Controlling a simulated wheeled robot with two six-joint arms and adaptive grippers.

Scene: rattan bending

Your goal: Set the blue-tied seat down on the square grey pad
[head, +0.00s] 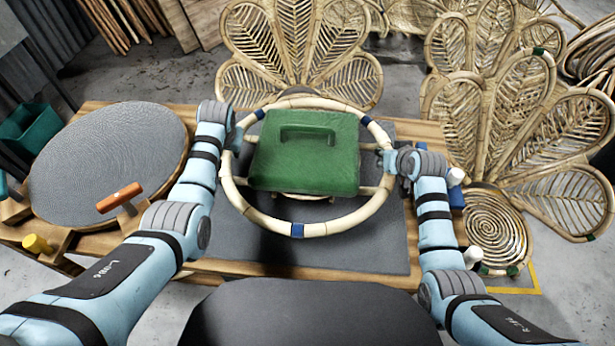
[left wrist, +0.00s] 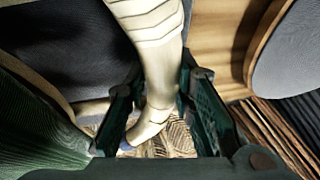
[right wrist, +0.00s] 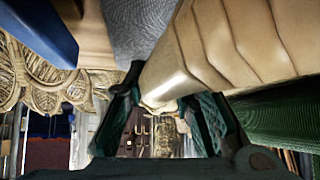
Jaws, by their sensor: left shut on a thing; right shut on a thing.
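The blue-tied seat (head: 322,229) is a pale rattan ring with blue ties and cross rails, seen over the square grey pad (head: 385,257). How high it is above the pad is hard to tell. My left gripper (head: 234,140) is shut on the ring's left side, and the left wrist view shows the pale cane (left wrist: 158,55) between the fingers. My right gripper (head: 384,162) is shut on the ring's right side. The right wrist view shows the cane (right wrist: 215,50) between its fingers. A green block with a handle (head: 270,165) covers the seat's middle.
A round grey-topped piece (head: 95,165) and an orange-handled tool (head: 119,196) lie on the wooden table at left. Petal-shaped rattan backs (head: 300,50) stand behind, and more (head: 515,130) stand at right beside a spiral rattan disc (head: 490,225). The pad's front is bare.

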